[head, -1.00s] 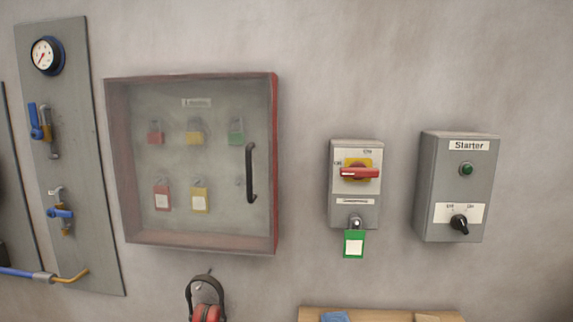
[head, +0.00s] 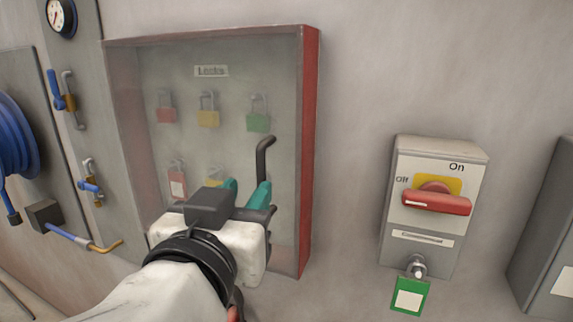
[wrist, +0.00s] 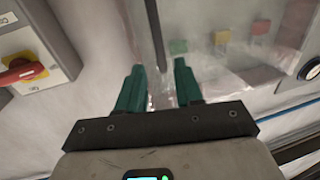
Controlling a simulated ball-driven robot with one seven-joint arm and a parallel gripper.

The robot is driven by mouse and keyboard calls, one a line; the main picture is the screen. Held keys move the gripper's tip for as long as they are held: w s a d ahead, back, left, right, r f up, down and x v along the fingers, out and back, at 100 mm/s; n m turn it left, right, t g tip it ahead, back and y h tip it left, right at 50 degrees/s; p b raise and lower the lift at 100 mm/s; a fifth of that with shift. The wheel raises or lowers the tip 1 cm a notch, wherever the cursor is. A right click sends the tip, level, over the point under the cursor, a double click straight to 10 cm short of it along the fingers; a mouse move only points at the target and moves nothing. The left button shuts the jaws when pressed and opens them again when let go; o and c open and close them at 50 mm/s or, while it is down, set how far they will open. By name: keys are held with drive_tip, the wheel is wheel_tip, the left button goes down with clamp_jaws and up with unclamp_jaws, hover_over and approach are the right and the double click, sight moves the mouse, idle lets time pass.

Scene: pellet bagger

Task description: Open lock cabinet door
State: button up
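The lock cabinet (head: 309,130), a red-sided box on the wall, has a clear door (head: 230,50) that looks shut. Its black upright handle (head: 263,155) stands near the door's right edge, its lower part mostly hidden by my gripper. My gripper (head: 247,188) is in front of the lower right of the door. Its two teal fingers are apart. In the wrist view my gripper (wrist: 158,67) is open, and the dark handle (wrist: 156,30) runs toward the gap between the fingertips. I cannot tell whether a finger touches it.
Several coloured padlocks (head: 208,117) hang behind the door. Right of the cabinet is a grey switch box (head: 440,165) with a red knob and a green tag (head: 409,296) below. A gauge panel (head: 85,130) and blue hose reel (head: 15,145) are at left. Bare wall separates cabinet and switch box.

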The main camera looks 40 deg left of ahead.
sight(259, 174)
drive_tip(key=p+x, duration=0.1)
drive_tip(key=x, duration=0.7)
drive_tip(key=shift+p, duration=0.4)
drive_tip(key=shift+c, duration=0.5)
clamp_jaws()
drive_tip(key=shift+s, duration=0.1)
